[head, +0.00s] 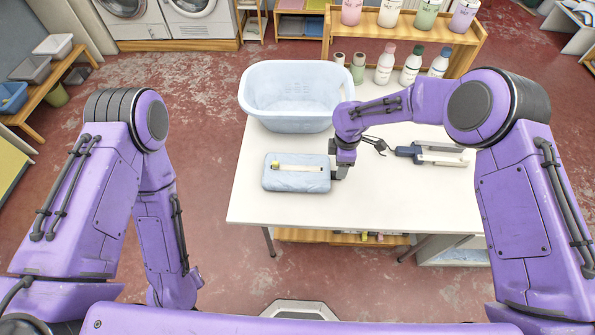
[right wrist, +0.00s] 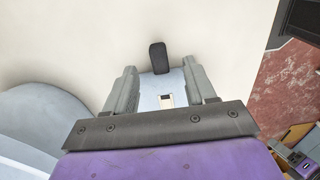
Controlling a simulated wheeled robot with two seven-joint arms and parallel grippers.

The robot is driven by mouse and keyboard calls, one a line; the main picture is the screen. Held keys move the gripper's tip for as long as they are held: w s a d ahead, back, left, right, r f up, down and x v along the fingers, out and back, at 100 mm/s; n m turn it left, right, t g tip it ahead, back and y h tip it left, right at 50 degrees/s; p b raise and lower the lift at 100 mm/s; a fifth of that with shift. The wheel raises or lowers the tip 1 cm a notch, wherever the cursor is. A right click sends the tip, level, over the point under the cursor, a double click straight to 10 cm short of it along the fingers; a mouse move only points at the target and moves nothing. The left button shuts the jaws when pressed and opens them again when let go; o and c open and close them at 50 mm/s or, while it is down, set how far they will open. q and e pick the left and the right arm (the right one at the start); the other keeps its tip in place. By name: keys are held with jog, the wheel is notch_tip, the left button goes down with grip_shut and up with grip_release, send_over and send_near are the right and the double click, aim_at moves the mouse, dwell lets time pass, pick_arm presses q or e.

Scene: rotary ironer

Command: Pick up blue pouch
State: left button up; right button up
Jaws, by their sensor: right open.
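The blue pouch (head: 297,184) is a flat, light blue, rounded rectangle lying on the white table, with a cream strip and a yellow-green end piece on its top. My right gripper (head: 340,172) is open at the pouch's right edge; I cannot tell whether it touches. In the right wrist view, a light blue patch with a pale strip, likely the pouch (right wrist: 149,101), shows between grey gripper parts, with a dark fingertip beyond it. My left arm hangs at the left, and its gripper is not visible.
A light blue laundry basin (head: 290,115) stands on the table (head: 260,207) behind the pouch. A dark and white tool (head: 440,154) lies to the right. Several bottles (head: 385,63) stand at the back. The table's front is clear.

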notch_tip(320, 180, down, 5)
jog(key=shift+w+r, duration=0.1)
jog(key=shift+w, duration=0.05)
grip_shut()
notch_tip(320, 180, up, 10)
dwell(0.4)
notch_tip(320, 180, down, 7)
jog(key=shift+f, duration=0.1)
dwell(0.4)
jog(key=shift+f, duration=1.35)
